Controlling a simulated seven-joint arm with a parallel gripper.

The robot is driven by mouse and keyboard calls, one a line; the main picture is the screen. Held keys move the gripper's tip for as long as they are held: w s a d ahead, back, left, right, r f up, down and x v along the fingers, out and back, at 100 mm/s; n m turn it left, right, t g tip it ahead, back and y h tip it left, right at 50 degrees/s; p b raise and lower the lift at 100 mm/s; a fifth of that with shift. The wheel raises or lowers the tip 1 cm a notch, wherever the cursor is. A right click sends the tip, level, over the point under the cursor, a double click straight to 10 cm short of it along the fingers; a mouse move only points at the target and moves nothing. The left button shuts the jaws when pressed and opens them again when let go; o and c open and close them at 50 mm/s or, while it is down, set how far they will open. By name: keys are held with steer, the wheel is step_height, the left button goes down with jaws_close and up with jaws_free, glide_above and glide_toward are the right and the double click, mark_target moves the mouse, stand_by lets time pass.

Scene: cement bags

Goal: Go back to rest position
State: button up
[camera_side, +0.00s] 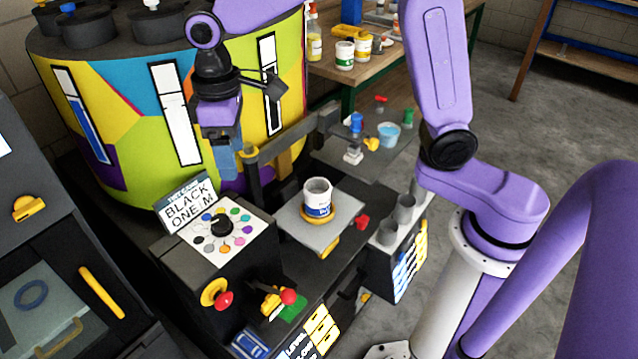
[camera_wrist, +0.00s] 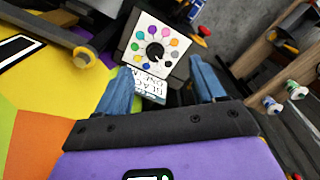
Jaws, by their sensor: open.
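A white and blue can (camera_side: 317,196) stands upright on a grey plate (camera_side: 300,227).
A red button (camera_side: 223,300) and a red-tipped lever (camera_side: 288,297) are on the console front. Grey cups (camera_side: 404,207) stand right of the plate. A bar frame (camera_side: 285,138) runs close to my gripper. A bench with paint cans (camera_side: 345,54) is behind.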

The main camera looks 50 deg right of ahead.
steer(key=s+d+f+n, duration=0.1)
steer(key=s+d+n, duration=0.1)
steer(key=s+d, duration=0.6)
steer(key=s+d+f+n, duration=0.2)
steer(key=s+d, duration=0.6)
steer(key=s, duration=0.8)
steer(key=shift+s+n, duration=0.3)
steer(key=shift+s, duration=0.05)
steer(key=shift+r, duration=0.1)
